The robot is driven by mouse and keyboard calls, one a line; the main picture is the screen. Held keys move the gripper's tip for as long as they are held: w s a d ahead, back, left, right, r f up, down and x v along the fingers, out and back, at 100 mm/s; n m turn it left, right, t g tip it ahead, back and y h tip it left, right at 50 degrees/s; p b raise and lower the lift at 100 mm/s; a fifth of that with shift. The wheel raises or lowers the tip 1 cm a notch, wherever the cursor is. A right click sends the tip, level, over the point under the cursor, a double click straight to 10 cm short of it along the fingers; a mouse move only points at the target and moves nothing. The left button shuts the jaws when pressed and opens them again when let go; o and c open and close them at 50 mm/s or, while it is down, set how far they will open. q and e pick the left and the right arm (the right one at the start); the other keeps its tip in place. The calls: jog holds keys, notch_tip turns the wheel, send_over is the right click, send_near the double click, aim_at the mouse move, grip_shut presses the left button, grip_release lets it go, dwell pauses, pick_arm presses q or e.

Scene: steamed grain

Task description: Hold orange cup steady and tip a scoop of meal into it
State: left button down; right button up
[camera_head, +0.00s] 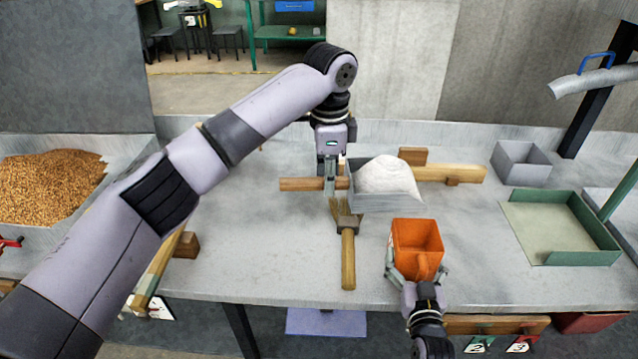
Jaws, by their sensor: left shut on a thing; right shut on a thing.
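The orange cup (404,238) stands upright near the table's front edge, its handle towards me. My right gripper (418,276) is shut on the cup from the front, a finger on each side. A grey metal scoop (385,203) heaped with white meal (385,176) is behind the cup and a little to its left. The scoop's wooden handle (298,184) points left. My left gripper (331,183) is shut on this handle from above. The scoop looks level. I cannot tell how far it is above the table.
A brush (348,255) lies left of the cup. A wooden bar (450,173) lies behind the scoop. A grey box (521,163) and a green-rimmed tray (568,240) stand at the right. A bin of brown grain (48,185) is at the far left. The table's left middle is clear.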

pick_arm(q)
jog(key=s+d+r+m+t+y, duration=0.3)
jog(key=d+r+m+t+y, duration=0.3)
jog(key=d+r+t, duration=0.5)
jog(key=shift+d+m+t+y, duration=0.3)
jog(key=shift+d+y, duration=0.6)
jog(key=shift+d, duration=0.3)
notch_tip(320, 180, up, 6)
pick_arm(e)
jog(key=o, duration=1.1)
